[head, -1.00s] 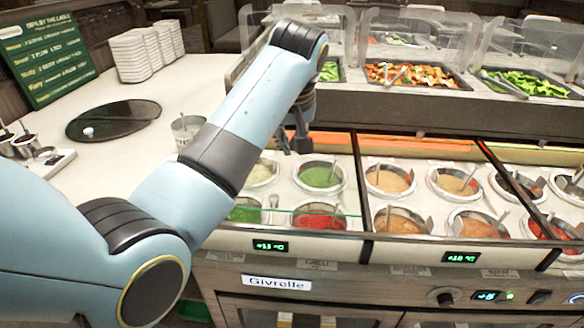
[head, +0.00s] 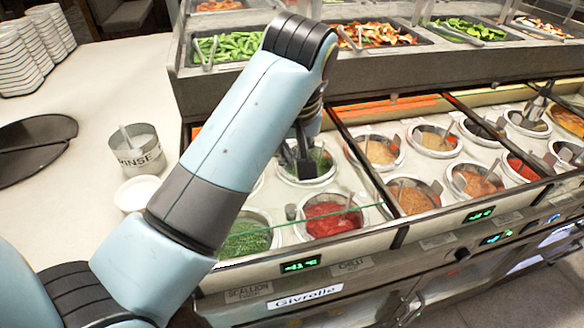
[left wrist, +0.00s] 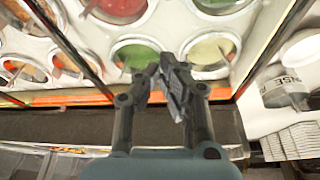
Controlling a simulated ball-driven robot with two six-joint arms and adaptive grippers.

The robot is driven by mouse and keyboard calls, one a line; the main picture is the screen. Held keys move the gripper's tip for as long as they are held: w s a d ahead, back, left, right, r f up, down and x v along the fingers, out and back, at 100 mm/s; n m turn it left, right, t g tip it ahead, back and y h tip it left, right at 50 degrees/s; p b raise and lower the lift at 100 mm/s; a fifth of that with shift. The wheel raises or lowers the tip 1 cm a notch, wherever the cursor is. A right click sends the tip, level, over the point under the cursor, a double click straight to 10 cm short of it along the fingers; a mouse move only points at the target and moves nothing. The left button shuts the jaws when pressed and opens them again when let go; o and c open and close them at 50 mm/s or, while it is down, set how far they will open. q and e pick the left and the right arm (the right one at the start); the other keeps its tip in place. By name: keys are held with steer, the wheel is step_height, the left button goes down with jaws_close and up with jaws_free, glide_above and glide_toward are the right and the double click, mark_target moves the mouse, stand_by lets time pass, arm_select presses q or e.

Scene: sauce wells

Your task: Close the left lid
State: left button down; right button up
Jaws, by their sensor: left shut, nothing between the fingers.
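The left well section (head: 255,272) holds several round sauce wells with green, red and pale contents. A thin greenish glass edge (head: 292,232), apparently of the left lid, crosses its front wells; the clear pane is hard to make out. My left gripper (head: 304,170) is shut and empty, fingers pointing down over the back green well (head: 322,163). Touching or apart from the glass, I cannot tell. In the left wrist view the shut fingertips (left wrist: 172,75) appear beside the green well (left wrist: 138,52) and a pale well (left wrist: 212,50). My right gripper is not in view.
A dark divider (head: 368,165) separates the left section from more sauce wells at the right. A raised shelf with food trays (head: 372,36) runs behind. On the left counter stand a RINSE cup (head: 136,156), a white bowl (head: 137,193) and stacked plates (head: 18,62).

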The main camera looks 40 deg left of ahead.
mark_target(291, 199)
arm_select(q)
steer(key=x, duration=0.8)
steer(key=shift+a+f, duration=0.2)
steer(key=shift+a, duration=0.05)
steer(key=shift+s+d+f+p, duration=0.2)
steer(key=shift+s+d+p, duration=0.45)
steer(key=shift+s+d, duration=0.6)
steer(key=shift+s, duration=0.2)
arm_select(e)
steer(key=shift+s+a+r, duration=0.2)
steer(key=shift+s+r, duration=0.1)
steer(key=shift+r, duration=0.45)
